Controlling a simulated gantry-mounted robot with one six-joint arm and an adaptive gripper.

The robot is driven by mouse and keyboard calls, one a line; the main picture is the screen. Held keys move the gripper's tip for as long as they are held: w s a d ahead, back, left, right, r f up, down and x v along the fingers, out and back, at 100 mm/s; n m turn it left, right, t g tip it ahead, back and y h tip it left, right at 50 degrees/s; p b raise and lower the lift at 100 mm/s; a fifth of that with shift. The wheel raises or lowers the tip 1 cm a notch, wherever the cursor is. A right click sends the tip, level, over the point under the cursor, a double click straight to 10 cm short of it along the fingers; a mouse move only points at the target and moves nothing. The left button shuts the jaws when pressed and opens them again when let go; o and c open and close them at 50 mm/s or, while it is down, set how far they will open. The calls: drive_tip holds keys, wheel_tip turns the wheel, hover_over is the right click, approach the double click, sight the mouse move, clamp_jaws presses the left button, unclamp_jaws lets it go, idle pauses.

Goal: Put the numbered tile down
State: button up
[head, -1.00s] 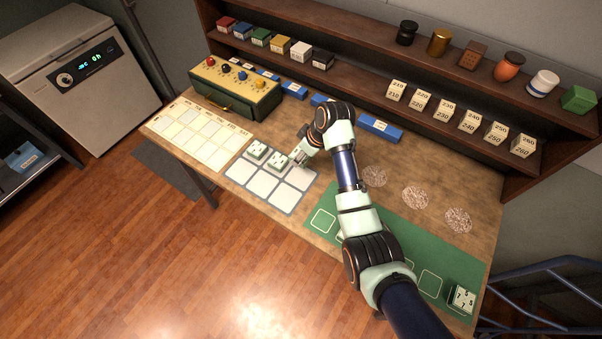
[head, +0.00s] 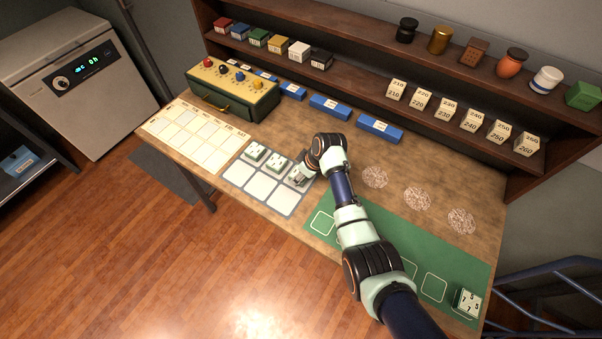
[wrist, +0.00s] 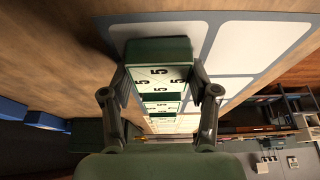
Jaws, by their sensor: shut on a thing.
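My gripper (wrist: 160,93) is shut on a numbered tile (wrist: 160,75), a green block with a white face bearing dark 5s. The fingers press on its two sides. In the head view my gripper (head: 302,174) is at the right end of the grey mat (head: 232,185), holding the tile at the back row's right cell. I cannot tell whether the tile touches the mat. Two similar tiles, the left one (head: 254,153) and the middle one (head: 276,163), stand in the same row. The front row of white cells is empty.
A green mat (head: 325,238) with outlined squares lies at the right, a numbered tile (head: 467,303) at its far corner. A pale calendar sheet (head: 198,137) is to the left. Blue blocks (head: 330,107) and a shelf (head: 370,65) stand behind.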

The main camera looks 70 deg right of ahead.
drive_tip(key=shift+f, duration=0.2)
drive_tip(key=o, duration=1.3)
drive_tip(key=shift+r, duration=0.1)
drive_tip(key=p+v, duration=0.3)
drive_tip(key=v, duration=0.9)
drive_tip(key=shift+r, duration=0.2)
drive_tip(key=shift+w, duration=0.1)
